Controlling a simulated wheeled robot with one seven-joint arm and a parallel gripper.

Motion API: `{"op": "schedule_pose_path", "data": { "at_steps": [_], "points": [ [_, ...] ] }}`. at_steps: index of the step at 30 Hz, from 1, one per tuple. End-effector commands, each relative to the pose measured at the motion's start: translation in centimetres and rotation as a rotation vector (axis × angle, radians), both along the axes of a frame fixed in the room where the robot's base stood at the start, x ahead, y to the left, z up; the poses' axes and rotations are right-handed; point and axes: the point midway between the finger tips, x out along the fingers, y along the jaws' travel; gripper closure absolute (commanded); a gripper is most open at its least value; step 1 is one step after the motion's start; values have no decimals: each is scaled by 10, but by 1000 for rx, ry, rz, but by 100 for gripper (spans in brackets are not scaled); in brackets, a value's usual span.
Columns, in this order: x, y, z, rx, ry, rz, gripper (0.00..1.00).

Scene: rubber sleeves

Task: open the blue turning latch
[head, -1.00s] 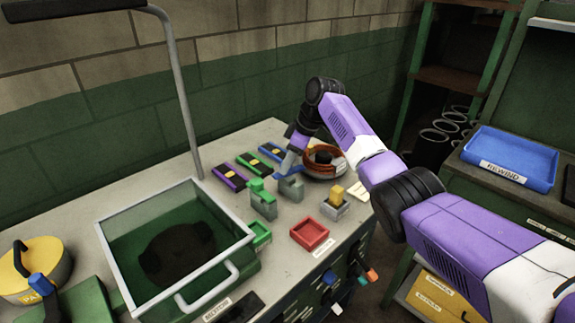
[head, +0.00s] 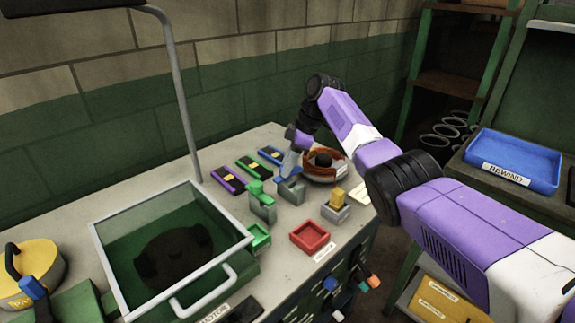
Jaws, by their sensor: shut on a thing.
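The blue turning latch (head: 279,178) sits on a small grey block (head: 291,191) on the bench, and only a small part of it shows. My gripper (head: 288,168) reaches down to it from behind and is shut on it. The fingers hide most of the latch, so its exact turn angle cannot be told. A green latch (head: 257,189) stands on a grey block to its left. A yellow latch (head: 338,196) stands on another block to its right.
A green bin with a grey rim (head: 215,193) fills the bench's left. A red tray (head: 310,236) lies in front. A round orange-rimmed dish (head: 323,166) is close to the right of my gripper. Flat purple, green and blue cases (head: 271,155) lie behind.

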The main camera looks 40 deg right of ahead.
Motion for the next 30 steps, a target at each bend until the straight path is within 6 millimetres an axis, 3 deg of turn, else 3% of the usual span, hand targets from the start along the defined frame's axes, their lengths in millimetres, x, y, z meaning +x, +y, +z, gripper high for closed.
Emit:
{"op": "schedule_pose_path", "data": {
  "at_steps": [1,4,16,30],
  "points": [
    [0,1,1,-1,-1,2,62],
    [0,1,0,-1,-1,2,45],
    [-1,-2,7,-1,-2,0,45],
    [-18,-20,67,-1,-1,1,45]
  ]
}}
